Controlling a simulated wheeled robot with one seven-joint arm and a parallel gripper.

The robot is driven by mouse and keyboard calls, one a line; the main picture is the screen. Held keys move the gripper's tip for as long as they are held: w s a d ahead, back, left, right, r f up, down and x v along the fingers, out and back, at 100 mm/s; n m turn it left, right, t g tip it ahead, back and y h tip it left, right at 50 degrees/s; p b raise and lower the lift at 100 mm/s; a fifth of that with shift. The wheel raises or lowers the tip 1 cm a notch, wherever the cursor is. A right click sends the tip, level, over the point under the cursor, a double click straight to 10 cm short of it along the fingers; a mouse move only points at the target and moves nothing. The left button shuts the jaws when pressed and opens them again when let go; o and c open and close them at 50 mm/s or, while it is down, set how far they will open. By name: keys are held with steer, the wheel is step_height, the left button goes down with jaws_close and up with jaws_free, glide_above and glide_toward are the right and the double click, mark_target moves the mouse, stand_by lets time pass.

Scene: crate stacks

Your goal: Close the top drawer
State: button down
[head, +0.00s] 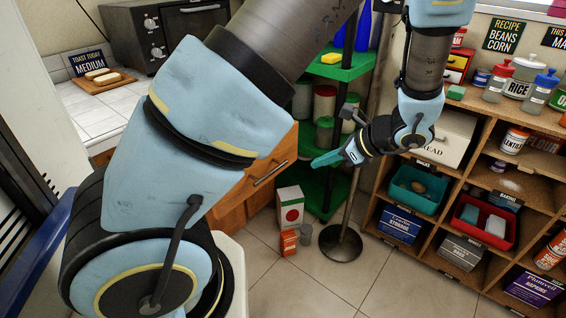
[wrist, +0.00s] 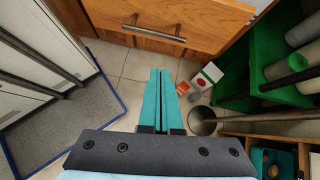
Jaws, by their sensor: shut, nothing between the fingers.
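The top drawer is a wooden front (head: 250,192) with a metal bar handle (head: 270,174), partly hidden behind my arm in the head view. In the wrist view the drawer front (wrist: 215,18) and handle (wrist: 152,33) lie across the top. The front appears to jut out past the wooden cabinet below it (head: 228,217); how far is hard to tell. My gripper (head: 318,163) has teal fingers, shut and empty, to the right of the drawer front and apart from it. In the wrist view its fingertips (wrist: 160,71) point toward the area below the handle.
A green shelf unit (head: 345,72) and a round-based stand (head: 341,243) are close by my gripper. A white box (head: 290,207) and an orange box (head: 289,242) are on the floor. A wooden cubby shelf (head: 455,192) fills the right. Tiled floor in front is clear.

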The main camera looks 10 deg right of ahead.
steer(key=w+a+f+m+t+p, duration=0.1)
steer(key=w+a+f+p, duration=0.2)
steer(key=w+a+f, duration=0.3)
steer(key=shift+w+f+m, duration=0.4)
steer(key=shift+w+f, duration=0.1)
steer(key=shift+w, duration=0.7)
steer(key=shift+w, duration=0.1)
